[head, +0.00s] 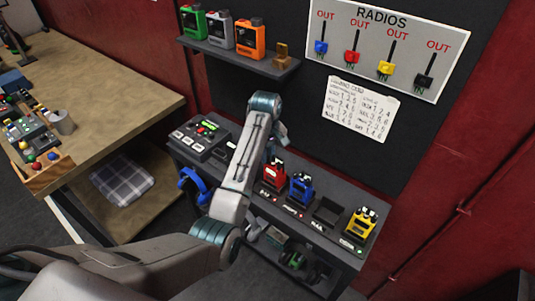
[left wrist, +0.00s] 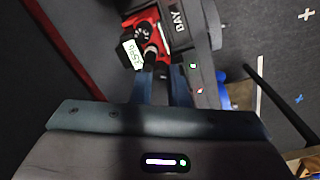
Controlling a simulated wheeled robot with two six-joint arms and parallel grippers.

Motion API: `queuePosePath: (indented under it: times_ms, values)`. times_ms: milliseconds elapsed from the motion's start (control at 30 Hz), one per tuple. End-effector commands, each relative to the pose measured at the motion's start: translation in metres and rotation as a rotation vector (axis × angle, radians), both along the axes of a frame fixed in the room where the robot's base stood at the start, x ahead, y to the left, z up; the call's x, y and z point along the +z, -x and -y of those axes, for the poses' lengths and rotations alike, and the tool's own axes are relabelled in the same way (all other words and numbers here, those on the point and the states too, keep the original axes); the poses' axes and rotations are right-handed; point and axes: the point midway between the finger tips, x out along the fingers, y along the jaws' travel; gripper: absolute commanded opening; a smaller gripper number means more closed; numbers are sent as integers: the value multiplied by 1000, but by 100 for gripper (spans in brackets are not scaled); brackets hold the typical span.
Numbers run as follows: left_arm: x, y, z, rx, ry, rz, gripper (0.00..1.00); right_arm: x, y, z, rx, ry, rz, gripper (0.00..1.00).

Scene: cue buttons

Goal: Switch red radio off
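The red radio (head: 273,173) stands in a dock on the dark bench, partly behind my left gripper. In the left wrist view the red radio (left wrist: 172,35) shows its red body, black round knobs (left wrist: 144,32) and a pale label with handwritten marks. My left gripper (head: 277,153) reaches down just above the radio's top. In the left wrist view its two blue-grey fingers (left wrist: 163,75) stand a little apart, close to a knob. I see nothing clearly held between them; contact is unclear. My right gripper is not in view.
A blue radio (head: 301,187) and a yellow radio (head: 360,223) stand to the right, with an empty dock (head: 327,211) between them. A black console (head: 202,134) and blue headphones (head: 193,184) are left. A shelf (head: 240,58) and RADIOS board (head: 385,45) are above.

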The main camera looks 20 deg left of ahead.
Motion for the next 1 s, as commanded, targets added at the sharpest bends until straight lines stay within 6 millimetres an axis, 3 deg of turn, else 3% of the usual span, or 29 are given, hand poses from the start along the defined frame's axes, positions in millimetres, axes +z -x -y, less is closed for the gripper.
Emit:
queuePosePath:
  times_ms: [533, 1000]
  values:
    - [1, 0, 0, 86, 0, 1, 0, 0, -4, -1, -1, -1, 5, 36]
    - [1, 0, 0, 416, 1, 2, 0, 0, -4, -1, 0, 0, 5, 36]
